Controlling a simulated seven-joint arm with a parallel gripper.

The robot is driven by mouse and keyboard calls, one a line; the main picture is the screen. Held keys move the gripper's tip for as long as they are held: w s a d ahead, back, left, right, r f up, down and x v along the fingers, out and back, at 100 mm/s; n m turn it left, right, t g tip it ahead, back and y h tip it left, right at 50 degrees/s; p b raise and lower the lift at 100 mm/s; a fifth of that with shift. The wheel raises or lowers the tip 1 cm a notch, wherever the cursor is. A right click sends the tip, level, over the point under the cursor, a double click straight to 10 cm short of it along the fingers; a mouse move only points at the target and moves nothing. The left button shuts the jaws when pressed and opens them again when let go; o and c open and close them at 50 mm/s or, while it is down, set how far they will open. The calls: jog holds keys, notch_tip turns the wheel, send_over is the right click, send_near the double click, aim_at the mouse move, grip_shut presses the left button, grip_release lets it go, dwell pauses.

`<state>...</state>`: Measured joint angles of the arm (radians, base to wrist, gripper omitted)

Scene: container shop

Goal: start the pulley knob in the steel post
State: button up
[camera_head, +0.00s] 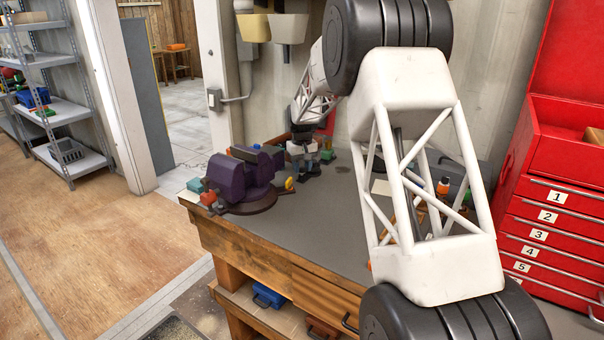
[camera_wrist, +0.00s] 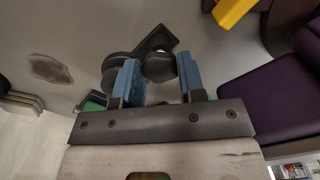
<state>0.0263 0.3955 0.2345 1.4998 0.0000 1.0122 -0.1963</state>
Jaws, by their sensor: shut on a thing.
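In the wrist view my gripper (camera_wrist: 161,78) has two blue finger pads closed on a dark round knob (camera_wrist: 160,66), which I take for the pulley knob. A dark angular plate (camera_wrist: 158,38) and a dark disc (camera_wrist: 113,70) show just beyond and left of the pads. I cannot tell which of these is the steel post, or whether the knob touches it. In the head view my gripper (camera_head: 311,165) is small, low over the bench's far end, right of the purple vise. The knob's lower end is hidden.
The purple vise (camera_head: 229,180) stands close left of my gripper in the head view, and at right in the wrist view (camera_wrist: 262,100). The grey bench top (camera_head: 300,225) is clear nearer the front. A red drawer cabinet (camera_head: 552,222) stands right.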

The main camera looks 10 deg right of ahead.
aim_at(302, 168)
jog(key=shift+r, duration=2.2)
jog(key=shift+w, duration=0.1)
jog(key=w+d+r, duration=0.4)
jog(key=w+d, duration=0.1)
jog(key=shift+r, duration=0.25)
jog(key=shift+f, duration=0.2)
jog(key=shift+s+f, duration=0.1)
jog(key=shift+f, duration=1.8)
jog(key=shift+f, duration=1.3)
dwell(0.6)
jog(key=shift+m, duration=0.3)
